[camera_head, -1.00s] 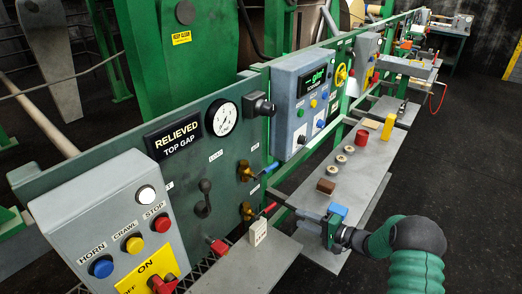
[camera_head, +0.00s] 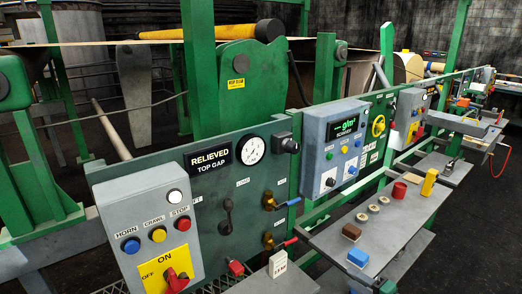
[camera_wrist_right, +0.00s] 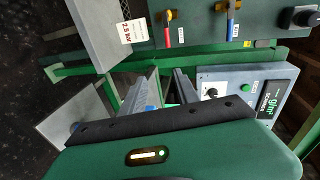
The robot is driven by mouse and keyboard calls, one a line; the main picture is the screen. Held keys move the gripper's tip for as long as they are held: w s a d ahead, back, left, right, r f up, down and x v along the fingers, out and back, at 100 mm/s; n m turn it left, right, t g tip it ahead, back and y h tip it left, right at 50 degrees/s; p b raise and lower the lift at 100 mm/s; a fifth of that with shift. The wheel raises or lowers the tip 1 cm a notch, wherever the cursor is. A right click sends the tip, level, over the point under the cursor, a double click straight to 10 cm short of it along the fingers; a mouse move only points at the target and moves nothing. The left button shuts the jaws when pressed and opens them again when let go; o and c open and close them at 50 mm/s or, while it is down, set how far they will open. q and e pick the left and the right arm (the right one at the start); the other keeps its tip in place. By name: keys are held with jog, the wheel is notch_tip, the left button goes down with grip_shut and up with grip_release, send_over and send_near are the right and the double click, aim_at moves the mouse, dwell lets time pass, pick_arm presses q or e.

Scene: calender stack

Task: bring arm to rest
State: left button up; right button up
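My right gripper (camera_wrist_right: 168,80) shows in the right wrist view, with two grey fingers apart and nothing visible between their tips. Its green body fills the bottom of that view. In the head view only a small dark part of my right arm shows at the bottom edge, below the blue block (camera_head: 358,256). The blue block lies on the grey shelf (camera_head: 385,235), apart from the gripper as far as I can tell. My left gripper is in neither view.
The green panel carries a gauge (camera_head: 250,150), red-handled and blue-handled valves (camera_head: 284,203) and a push-button box (camera_head: 155,225). A white tag block (camera_head: 278,264) stands on the near ledge. A brown block (camera_head: 351,232), rings, a red cup (camera_head: 399,190) and a yellow block (camera_head: 429,182) stand along the shelf.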

pick_arm(q)
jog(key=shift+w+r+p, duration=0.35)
jog(key=shift+p, duration=0.15)
pick_arm(e)
jog(key=s+a+n+g+h, duration=0.3)
jog(key=s, duration=0.6)
jog(key=s+a+r+n+g+h, duration=0.1)
jog(key=s+a+n+g+h, duration=0.1)
jog(key=s, duration=0.8)
jog(key=s+a+r+n+g+h, duration=0.1)
jog(key=s+a+n+g+h, duration=0.2)
jog(key=s, duration=0.6)
jog(key=shift+s+a+r+n+g+h, duration=0.15)
jog(key=shift+s+a+n+g+h, duration=0.2)
jog(key=shift+a+n+g, duration=0.8)
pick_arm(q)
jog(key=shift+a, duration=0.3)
pick_arm(e)
jog(key=shift+a, duration=0.2)
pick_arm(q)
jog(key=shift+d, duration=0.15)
pick_arm(e)
jog(key=shift+d, duration=0.15)
